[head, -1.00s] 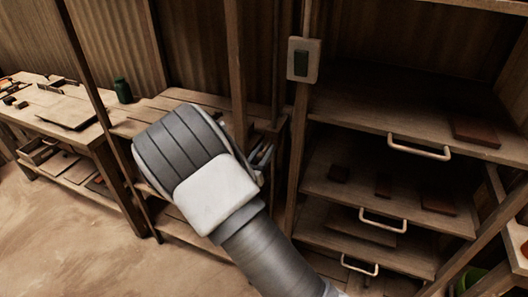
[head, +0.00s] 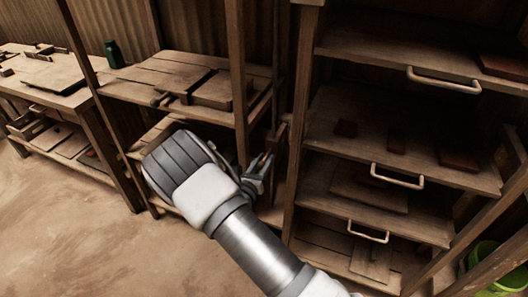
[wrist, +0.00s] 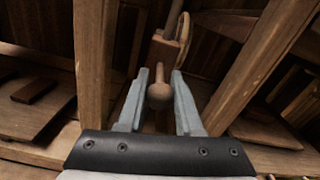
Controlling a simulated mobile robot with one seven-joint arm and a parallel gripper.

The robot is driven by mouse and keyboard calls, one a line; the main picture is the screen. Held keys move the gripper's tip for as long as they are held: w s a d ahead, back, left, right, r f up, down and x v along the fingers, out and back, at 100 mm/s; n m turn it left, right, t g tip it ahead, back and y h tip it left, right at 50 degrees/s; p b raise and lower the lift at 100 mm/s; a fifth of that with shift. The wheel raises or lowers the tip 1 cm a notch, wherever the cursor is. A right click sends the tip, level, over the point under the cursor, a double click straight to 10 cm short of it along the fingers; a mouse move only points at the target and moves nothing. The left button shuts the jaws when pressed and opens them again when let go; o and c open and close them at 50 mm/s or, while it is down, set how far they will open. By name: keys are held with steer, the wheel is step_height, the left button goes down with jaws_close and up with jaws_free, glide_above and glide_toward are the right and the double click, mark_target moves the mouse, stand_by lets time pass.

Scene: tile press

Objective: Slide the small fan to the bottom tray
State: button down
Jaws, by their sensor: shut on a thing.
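My gripper (head: 262,172) is in front of the dark gap between two wooden posts, left of the shelf unit. In the wrist view my gripper (wrist: 160,98) has its fingers on either side of a round-knobbed wooden handle, shut on it. The handle runs up to a wooden block with a pale curved edge, which I take to be the small fan (wrist: 167,50); its far part is cut off by the frame's top. In the head view it is mostly hidden by the gripper. The bottom tray (head: 335,259), the lowest with a pull handle visible, is right of the gripper.
Higher trays with pull handles (head: 397,177) hold small dark brown tiles (head: 397,140). A post (head: 298,120) stands between the gripper and the trays. The floor front left is clear.

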step_height(320, 180, down, 5)
steer(key=shift+s+f+b, duration=0.1)
steer(key=shift+b, duration=0.75)
steer(key=c, duration=0.6)
jaws_free()
steer(key=p+v, duration=0.2)
steer(key=v, duration=1.5)
steer(key=shift+s+r+p, duration=0.15)
steer(key=shift+r+p, duration=0.05)
steer(key=shift+p, duration=0.1)
